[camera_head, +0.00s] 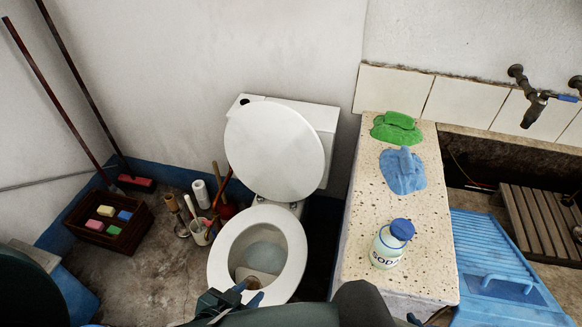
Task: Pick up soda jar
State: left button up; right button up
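The soda jar (387,249) is a pale, rounded jar with a blue lid and the word SODA on its side. It stands upright near the front end of the speckled stone ledge (366,215), with nothing gripping it. My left gripper (248,293) shows at the bottom edge, over the front of the toilet bowl. It is left of the jar and well apart from it. Its two fingertips look parted, with nothing seen between them. My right gripper is not in view.
A blue cloth (402,171) and a green cloth (397,128) lie behind the jar on the ledge. A white toilet (224,247) stands left of the ledge. A blue washboard (500,258) and taps (534,108) are at the right. A crate (75,231) holds several sponges.

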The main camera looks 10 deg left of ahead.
aim_at(390, 242)
jog(key=k+l+u, duration=0.8)
jog(key=u, duration=0.15)
